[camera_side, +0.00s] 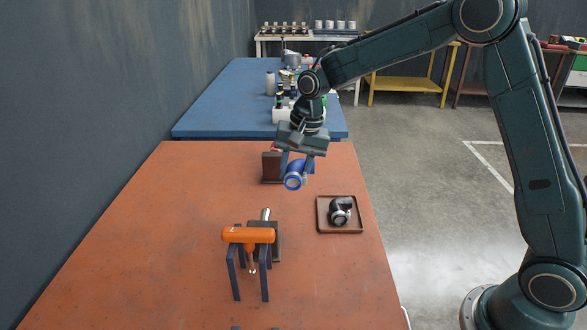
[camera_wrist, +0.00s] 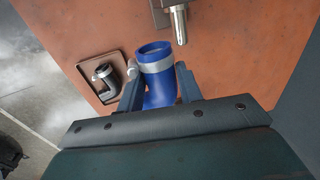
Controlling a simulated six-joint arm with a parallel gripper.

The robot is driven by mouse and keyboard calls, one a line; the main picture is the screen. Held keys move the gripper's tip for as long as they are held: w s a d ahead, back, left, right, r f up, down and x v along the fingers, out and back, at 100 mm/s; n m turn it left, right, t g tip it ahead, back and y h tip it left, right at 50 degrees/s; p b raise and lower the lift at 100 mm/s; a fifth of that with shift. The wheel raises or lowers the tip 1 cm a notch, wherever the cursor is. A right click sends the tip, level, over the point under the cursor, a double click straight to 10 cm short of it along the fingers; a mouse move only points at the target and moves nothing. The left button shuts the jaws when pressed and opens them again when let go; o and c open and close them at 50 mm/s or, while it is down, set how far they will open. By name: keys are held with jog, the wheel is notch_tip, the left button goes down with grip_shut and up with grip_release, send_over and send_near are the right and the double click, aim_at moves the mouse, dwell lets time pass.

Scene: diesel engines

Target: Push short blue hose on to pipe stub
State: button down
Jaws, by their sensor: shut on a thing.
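The short blue hose (camera_side: 297,175) is held in my gripper (camera_side: 296,166) above the orange-red table, with its open end and a silvery clamp band toward the side camera. In the wrist view the hose (camera_wrist: 157,75) sits between the two fingers of my gripper (camera_wrist: 158,92), its open mouth pointing away from the palm. The metal pipe stub (camera_side: 265,214) stands out of a dark block near the orange-handled tool. In the wrist view the stub (camera_wrist: 179,24) is at the top, just right of the hose mouth and apart from it.
A brown tray (camera_side: 326,228) with a black elbow hose (camera_side: 341,210) lies at the table's right. An orange-handled tool (camera_side: 248,235) rests on a dark stand (camera_side: 264,281) in front of the stub. A brown block (camera_side: 271,167) stands behind the hose. The table's left side is clear.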

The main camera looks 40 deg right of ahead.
jog(key=w+d+f, duration=0.1)
jog(key=w+f, duration=0.2)
jog(key=w, duration=0.1)
jog(key=w+d+f, duration=0.1)
jog(key=w+f, duration=0.3)
jog(key=w+d+f, duration=0.1)
jog(key=w+f, duration=0.3)
jog(key=shift+w+d, duration=0.15)
jog(key=shift+w, duration=0.15)
jog(key=shift+w+d+f, duration=0.2)
jog(key=shift+w+f, duration=0.25)
jog(key=shift+f, duration=0.15)
jog(key=shift+s+a, duration=0.3)
jog(key=shift+s+a, duration=2.7)
jog(key=shift+s+a, duration=0.55)
dwell(1.2)
jog(key=c, duration=0.9)
grip_release()
jog(key=shift+c, duration=0.2)
